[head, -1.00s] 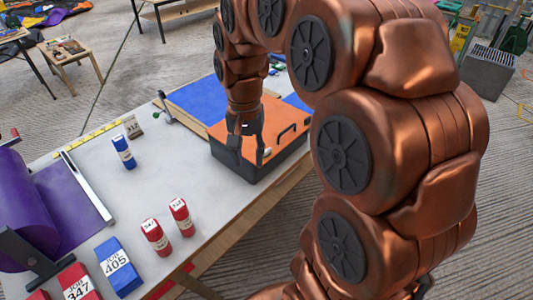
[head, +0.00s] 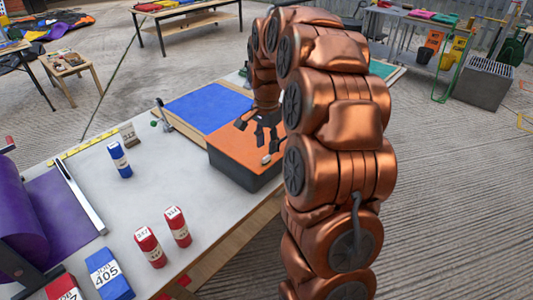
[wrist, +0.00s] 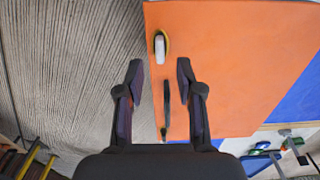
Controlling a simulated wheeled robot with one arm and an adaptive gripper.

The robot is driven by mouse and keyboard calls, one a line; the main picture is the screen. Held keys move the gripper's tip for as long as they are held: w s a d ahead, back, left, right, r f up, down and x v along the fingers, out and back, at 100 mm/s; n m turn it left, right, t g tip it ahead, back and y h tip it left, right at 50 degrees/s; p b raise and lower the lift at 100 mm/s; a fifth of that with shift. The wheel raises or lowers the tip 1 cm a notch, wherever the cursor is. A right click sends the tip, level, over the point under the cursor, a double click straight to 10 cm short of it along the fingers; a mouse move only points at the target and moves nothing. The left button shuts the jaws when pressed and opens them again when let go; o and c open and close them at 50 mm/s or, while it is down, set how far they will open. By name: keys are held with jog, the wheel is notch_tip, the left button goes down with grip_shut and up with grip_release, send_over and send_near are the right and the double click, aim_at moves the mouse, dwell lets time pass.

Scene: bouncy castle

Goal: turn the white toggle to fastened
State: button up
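The white toggle (wrist: 160,48) sits in a dark and yellow surround near the left edge of the orange panel (wrist: 225,70) in the wrist view. Its long side runs up and down in that picture. In the head view the toggle (head: 266,159) is a small pale shape near the front of the orange panel (head: 240,150), which tops a dark box. My gripper (wrist: 160,75) is open and empty, its fingers spread on both sides of the toggle's line but apart from it. In the head view my gripper (head: 258,138) points down over the panel, behind the toggle.
A black handle (wrist: 167,103) stands on the panel between my fingers in the wrist view. A blue panel (head: 208,106) adjoins the orange one. Open floor lies right of the box.

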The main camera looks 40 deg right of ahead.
aim_at(266, 157)
jog(key=shift+f+p, duration=0.4)
jog(key=shift+f, duration=1.85)
jog(key=shift+c, duration=0.4)
grip_shut()
